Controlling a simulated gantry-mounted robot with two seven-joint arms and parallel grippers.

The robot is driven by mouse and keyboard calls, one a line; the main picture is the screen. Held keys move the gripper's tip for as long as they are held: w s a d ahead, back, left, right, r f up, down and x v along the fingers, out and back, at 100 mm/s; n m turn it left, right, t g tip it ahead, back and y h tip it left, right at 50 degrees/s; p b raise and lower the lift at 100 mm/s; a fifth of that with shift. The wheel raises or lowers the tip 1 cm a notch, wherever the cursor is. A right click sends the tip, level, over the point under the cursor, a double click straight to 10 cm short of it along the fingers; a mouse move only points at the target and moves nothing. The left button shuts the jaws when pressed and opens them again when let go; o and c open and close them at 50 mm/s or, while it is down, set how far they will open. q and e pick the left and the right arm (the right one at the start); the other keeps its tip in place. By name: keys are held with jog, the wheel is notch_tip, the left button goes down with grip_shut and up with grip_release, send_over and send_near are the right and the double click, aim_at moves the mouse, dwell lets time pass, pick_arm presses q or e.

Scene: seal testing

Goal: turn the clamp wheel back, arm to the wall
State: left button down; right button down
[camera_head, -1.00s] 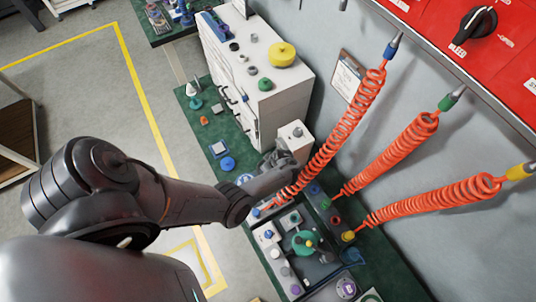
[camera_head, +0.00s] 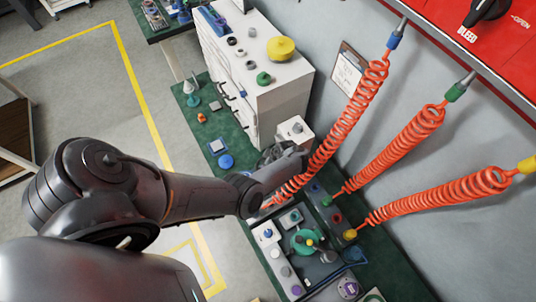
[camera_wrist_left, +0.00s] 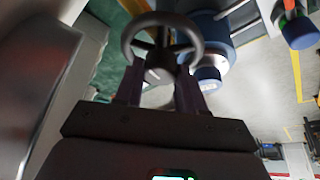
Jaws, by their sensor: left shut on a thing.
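The clamp wheel (camera_wrist_left: 163,18) is a dark, spoked handwheel at the top middle of the left wrist view. The two fingers of my left gripper (camera_wrist_left: 161,72) reach up to it, one on each side of its hub, and are shut on it. The wheel cannot be made out there. My right gripper is not in view.
Orange coiled hoses (camera_head: 345,118) hang close to my left gripper, from a red panel (camera_head: 432,25) on the wall. A white cabinet (camera_head: 285,95) stands behind. A tray (camera_head: 275,262) with several fittings lies in front. A blue cylinder (camera_wrist_left: 215,38) is beside the wheel.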

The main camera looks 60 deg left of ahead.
pick_arm(q)
jog(key=c, duration=0.7)
grip_release()
jog(key=shift+s+a, duration=0.1)
jog(key=shift+a, duration=0.05)
jog(key=shift+r, duration=0.1)
jog(key=p+v, duration=0.2)
jog(key=v, duration=0.8)
jog(key=shift+d+r+p, duration=0.25)
jog(key=shift+r+p, duration=0.05)
jog(key=shift+p, duration=0.05)
